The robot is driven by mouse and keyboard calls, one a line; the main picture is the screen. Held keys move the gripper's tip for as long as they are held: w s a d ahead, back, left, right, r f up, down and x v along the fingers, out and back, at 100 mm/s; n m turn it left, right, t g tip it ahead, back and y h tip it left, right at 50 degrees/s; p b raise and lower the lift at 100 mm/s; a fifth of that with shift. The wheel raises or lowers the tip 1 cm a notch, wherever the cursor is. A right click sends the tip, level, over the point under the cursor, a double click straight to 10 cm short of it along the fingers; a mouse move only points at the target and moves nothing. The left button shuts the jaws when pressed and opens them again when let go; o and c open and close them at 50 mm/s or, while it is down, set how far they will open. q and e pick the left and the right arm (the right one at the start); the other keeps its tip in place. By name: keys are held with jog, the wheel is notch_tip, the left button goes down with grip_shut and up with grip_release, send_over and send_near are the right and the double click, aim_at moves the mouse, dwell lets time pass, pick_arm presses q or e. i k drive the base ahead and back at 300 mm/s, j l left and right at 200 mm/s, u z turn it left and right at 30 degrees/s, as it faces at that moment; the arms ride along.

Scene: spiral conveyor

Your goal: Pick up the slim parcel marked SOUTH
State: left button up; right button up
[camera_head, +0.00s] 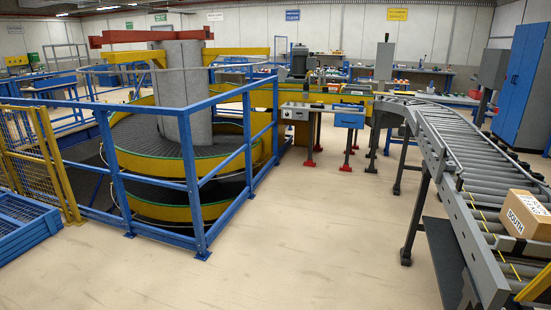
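A brown cardboard parcel (527,214) marked SOUTH lies on the roller conveyor (443,150) at the right edge of the head view. Its marked side faces toward me and to the left, and a white label shows on its top. Its right end is near the picture edge. Neither of my grippers shows in this view.
The conveyor's grey side rail and legs (417,217) stand at the right. Blue railings (195,186) surround a spiral conveyor (165,150) at the left. A yellow mesh fence (40,165) stands far left. The beige floor (300,240) in the middle is clear.

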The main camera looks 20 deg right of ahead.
aim_at(522, 216)
jog(key=i+l+z, duration=0.1)
jog(key=i+z, duration=0.15)
jog(key=z, duration=0.15)
jog(key=i+z, duration=0.25)
jog(key=z, duration=0.2)
jog(key=i+j+z, duration=0.15)
jog(key=z, duration=0.25)
jog(key=i, duration=0.15)
